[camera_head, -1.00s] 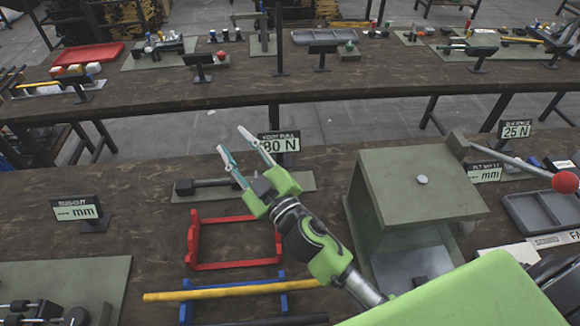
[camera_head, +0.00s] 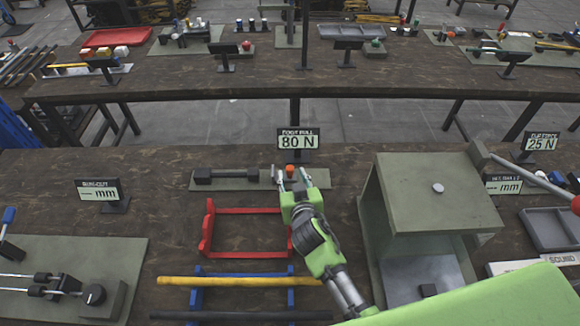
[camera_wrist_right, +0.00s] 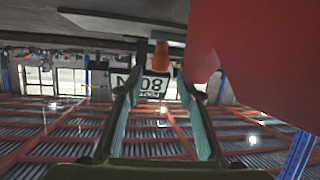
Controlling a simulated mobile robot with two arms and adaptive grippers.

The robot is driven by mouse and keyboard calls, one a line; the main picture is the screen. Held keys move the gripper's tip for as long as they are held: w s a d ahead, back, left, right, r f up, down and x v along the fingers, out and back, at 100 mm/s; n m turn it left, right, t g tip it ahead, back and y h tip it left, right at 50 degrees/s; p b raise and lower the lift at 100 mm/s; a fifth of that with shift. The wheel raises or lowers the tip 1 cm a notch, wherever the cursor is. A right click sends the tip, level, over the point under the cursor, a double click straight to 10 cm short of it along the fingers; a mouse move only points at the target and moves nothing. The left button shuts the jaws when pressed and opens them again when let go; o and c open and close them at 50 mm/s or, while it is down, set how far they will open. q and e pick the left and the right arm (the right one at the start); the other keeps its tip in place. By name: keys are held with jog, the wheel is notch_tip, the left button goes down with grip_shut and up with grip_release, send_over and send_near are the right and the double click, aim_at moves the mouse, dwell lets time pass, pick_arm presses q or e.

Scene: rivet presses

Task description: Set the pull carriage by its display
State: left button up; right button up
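The pull display (camera_head: 298,140) reads 80 N and stands behind a grey-green plate (camera_head: 268,184). On the plate lies a dark bar with block ends (camera_head: 227,174), and an orange knob (camera_head: 289,171) sits at its right. My right gripper (camera_head: 290,176) is low over the plate's right part, fingers apart around the line of the knob. In the right wrist view the picture is inverted; the knob (camera_wrist_right: 161,55) shows centred between the open fingertips, with a gap each side. Contact is not visible. The carriage body is partly hidden by my gripper. My left gripper is out of view.
A red rack (camera_head: 250,211) stands just left of my right gripper and fills the upper right of the wrist view. A blue rack (camera_head: 197,296) holds yellow and dark rods. A large grey-green box press (camera_head: 430,195) stands close on the right.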

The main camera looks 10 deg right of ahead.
aim_at(290, 170)
jog(key=shift+x, duration=2.55)
grip_shut()
